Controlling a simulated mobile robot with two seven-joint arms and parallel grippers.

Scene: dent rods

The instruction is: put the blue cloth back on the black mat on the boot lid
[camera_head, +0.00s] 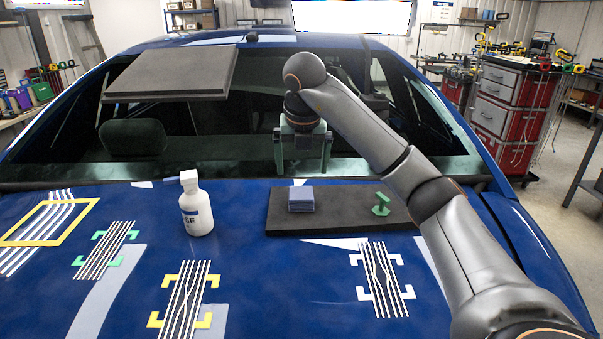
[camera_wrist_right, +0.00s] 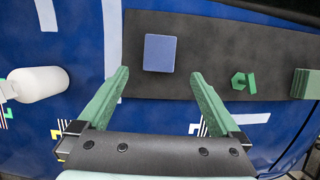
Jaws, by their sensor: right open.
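The blue cloth (camera_head: 301,204) is a small folded square and lies on the left part of the black mat (camera_head: 340,222) on the blue boot lid. It shows in the wrist view (camera_wrist_right: 160,53), flat on the mat (camera_wrist_right: 215,45) beyond my fingertips. My right gripper (camera_head: 302,168) is open and empty, and in the head view it appears above and behind the cloth. In the wrist view its two green fingers (camera_wrist_right: 160,76) are spread apart with nothing between them. My left gripper is not in view.
A green tool (camera_head: 381,205) stands on the mat's right part. A white bottle (camera_head: 197,212) stands left of the mat. Striped rod patterns with coloured corner marks (camera_head: 185,300) lie on the lid. A dark grey panel (camera_head: 170,73) is near the rear window.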

